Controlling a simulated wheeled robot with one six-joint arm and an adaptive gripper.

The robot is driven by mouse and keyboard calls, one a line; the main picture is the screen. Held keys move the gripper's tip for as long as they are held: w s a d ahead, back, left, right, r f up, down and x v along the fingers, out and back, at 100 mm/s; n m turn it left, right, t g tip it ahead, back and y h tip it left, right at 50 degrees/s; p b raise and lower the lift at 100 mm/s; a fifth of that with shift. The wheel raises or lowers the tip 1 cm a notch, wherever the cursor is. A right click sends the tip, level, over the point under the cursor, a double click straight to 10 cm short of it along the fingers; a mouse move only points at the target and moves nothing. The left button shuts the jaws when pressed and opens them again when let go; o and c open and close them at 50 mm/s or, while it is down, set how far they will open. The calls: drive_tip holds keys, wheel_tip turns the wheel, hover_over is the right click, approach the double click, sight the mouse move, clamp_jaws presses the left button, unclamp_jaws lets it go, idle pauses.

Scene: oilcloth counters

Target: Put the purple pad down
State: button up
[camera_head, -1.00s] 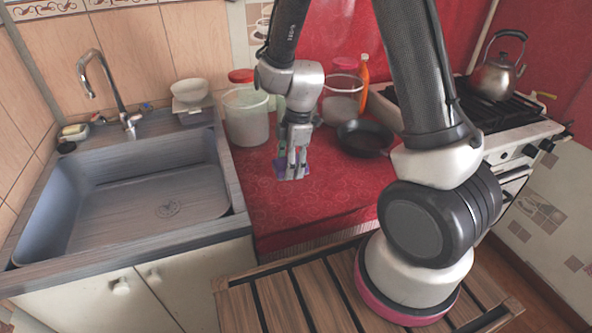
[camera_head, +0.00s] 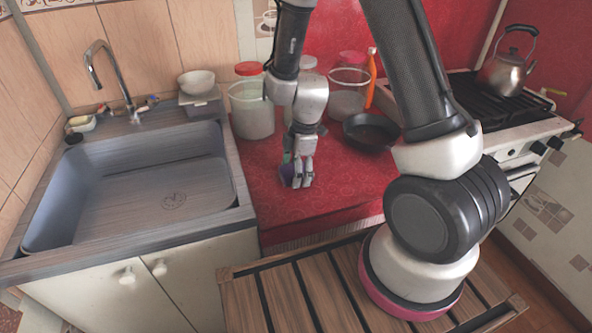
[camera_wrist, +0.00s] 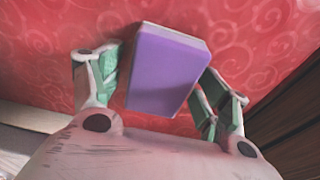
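The purple pad (camera_wrist: 165,70) is a flat block with a purple face and a pale edge. The gripper points down, low over the red counter (camera_head: 340,198). I cannot tell whether the pad touches the cloth.
The sink (camera_head: 150,205) lies to the left. A clear container (camera_head: 252,112) stands behind the gripper, and a black pan (camera_head: 370,131) to its right. The stove (camera_head: 500,105) with a kettle (camera_head: 505,72) is at far right. Red cloth in front is clear.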

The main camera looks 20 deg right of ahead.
wheel_tip(320, 180, up, 12)
drive_tip(key=d, duration=0.2)
drive_tip(key=s+d+r+m+t, duration=0.1)
drive_tip(key=s+d+r+m, duration=0.35)
drive_tip(key=r, duration=0.25)
drive_tip(key=s+d+r+m+t, duration=0.1)
drive_tip(key=s+d+r+m, duration=0.3)
drive_tip(key=r, duration=0.4)
drive_tip(key=s+d+r+m+t+h, duration=0.1)
drive_tip(key=s+d+r+m, duration=0.1)
drive_tip(key=s+m, duration=0.2)
drive_tip(key=s+d+r+m+t, duration=0.1)
drive_tip(key=s+d+r+m, duration=0.1)
drive_tip(key=s+m, duration=0.3)
drive_tip(key=shift+s+d+r+h, duration=0.2)
drive_tip(key=shift+s+r+h, duration=0.2)
drive_tip(key=shift+s, duration=0.5)
